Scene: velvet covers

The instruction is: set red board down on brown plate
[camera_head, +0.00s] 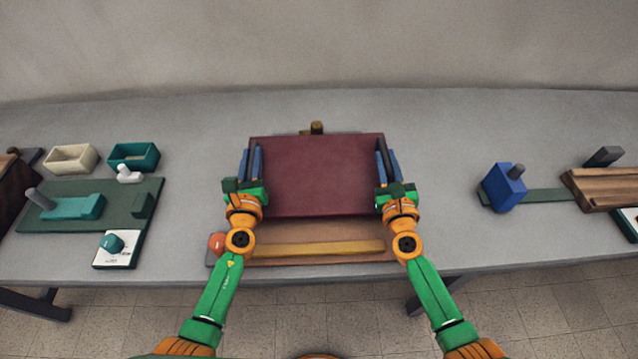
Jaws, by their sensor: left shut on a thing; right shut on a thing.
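The red board (318,178) is a dark red flat panel in the middle of the head view. My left gripper (251,170) is shut on its left edge, and my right gripper (388,170) is shut on its right edge. The brown plate (300,234) shows below the board's near edge, with a yellow bar (310,249) along its front. The board hides the rest of the plate. I cannot tell whether the board touches the plate or is held above it.
A small brown knob (317,127) stands behind the board. On the left are a dark green base (100,190), a cream tray (71,158) and a teal tray (134,156). On the right are a blue block (502,187) and a wooden block (605,187).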

